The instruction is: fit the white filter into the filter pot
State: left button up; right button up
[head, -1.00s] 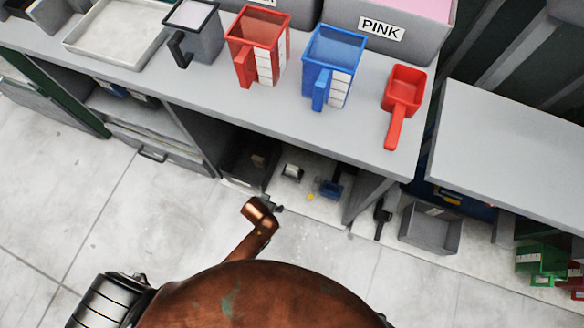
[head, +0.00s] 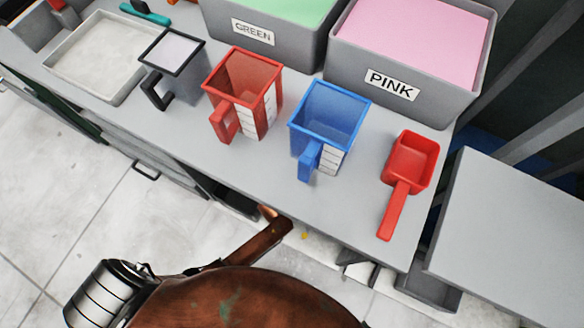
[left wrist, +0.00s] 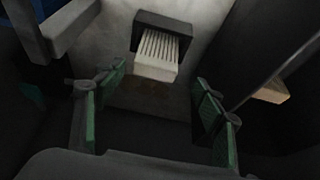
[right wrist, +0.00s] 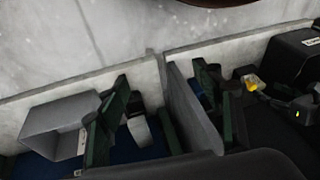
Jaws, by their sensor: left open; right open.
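A white ribbed block (left wrist: 157,52), which looks like the white filter, shows in the left wrist view with its far end against or in a dark grey piece (left wrist: 163,25). I cannot tell whether that dark piece is the filter pot. My left gripper (left wrist: 157,100) is open and empty, its green-padded fingers either side of and short of the block. My right gripper (right wrist: 165,110) is open in the right wrist view, above a shelf space. A small white object (right wrist: 139,131) shows beyond its fingers. Neither gripper shows in the head view.
The grey bench top carries a red jug (head: 241,95), a blue jug (head: 325,125), a red scoop (head: 407,165), a tray (head: 100,45) and bins marked GREEN (head: 255,35) and PINK (head: 390,88). A grey box (right wrist: 60,128) and an upright divider (right wrist: 190,110) stand near my right gripper.

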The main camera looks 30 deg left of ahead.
pick_arm(q)
jog(key=b+x, duration=0.3)
jog(key=x, duration=0.1)
jog(key=shift+s+d+f+b, duration=0.15)
jog(key=shift+d+f+b, duration=0.1)
jog(key=shift+b, duration=0.15)
jog(key=shift+w+f+b, duration=0.3)
jog(key=shift+f+b, duration=0.15)
pick_arm(e)
jog(key=w+a+f+t, duration=0.1)
jog(key=w+f+t, duration=0.2)
jog(key=f, duration=0.4)
jog(key=shift+w+a+f+t, duration=0.15)
jog(key=shift+w+a+t, duration=0.05)
jog(key=shift+w+t, duration=0.1)
pick_arm(q)
jog(key=shift+c, duration=0.5)
jog(key=c, duration=1.2)
jog(key=shift+r, duration=0.2)
